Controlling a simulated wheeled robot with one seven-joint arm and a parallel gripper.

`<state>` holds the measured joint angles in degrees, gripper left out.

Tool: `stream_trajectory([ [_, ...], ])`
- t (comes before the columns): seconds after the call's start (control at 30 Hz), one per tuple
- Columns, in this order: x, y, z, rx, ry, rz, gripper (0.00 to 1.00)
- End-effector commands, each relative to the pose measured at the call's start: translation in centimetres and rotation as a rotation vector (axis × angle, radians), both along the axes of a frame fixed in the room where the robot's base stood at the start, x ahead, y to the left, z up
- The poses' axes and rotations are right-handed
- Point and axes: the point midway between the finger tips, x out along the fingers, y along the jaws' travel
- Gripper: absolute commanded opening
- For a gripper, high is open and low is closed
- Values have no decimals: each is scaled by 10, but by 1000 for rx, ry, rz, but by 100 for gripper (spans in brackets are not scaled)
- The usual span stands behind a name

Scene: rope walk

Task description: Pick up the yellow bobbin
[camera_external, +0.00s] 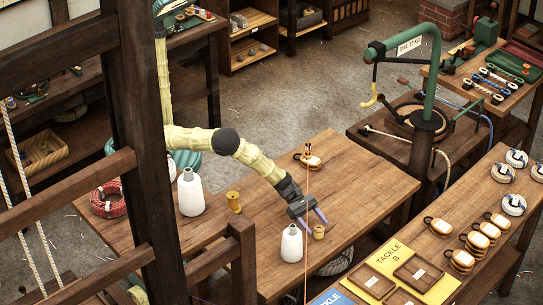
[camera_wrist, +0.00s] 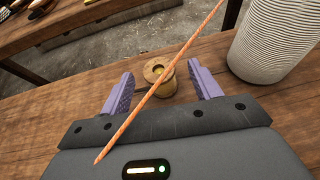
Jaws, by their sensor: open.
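A small tan wooden bobbin (camera_external: 319,231) with a yellowish middle stands upright on the wooden bench, right of a white thread cone (camera_external: 291,245). A yellow-gold bobbin (camera_external: 234,202) stands farther left on the bench, beside another white cone (camera_external: 190,192). My gripper (camera_external: 311,218) is open and low over the bench at the tan bobbin. In the wrist view, the tan bobbin (camera_wrist: 158,88) stands just past the gap between my purple fingers (camera_wrist: 161,75), apparently untouched. The yellow-gold bobbin is not seen there.
A thin orange cord (camera_external: 307,190) hangs past my gripper; it crosses between my fingers and the bobbin in the wrist view (camera_wrist: 150,95). The cone (camera_wrist: 275,45) stands close by the right finger. A tackle block (camera_external: 308,160) is at the bench's far side.

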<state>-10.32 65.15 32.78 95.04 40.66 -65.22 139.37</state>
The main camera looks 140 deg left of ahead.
Motion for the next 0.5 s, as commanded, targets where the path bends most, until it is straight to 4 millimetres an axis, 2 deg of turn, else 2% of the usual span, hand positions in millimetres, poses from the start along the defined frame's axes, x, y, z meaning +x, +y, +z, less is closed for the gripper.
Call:
stream_trajectory([
  [0.33,37,-1,-17,0,-1,0,63],
  [0.5,44,-2,-21,-1,0,1,63],
])
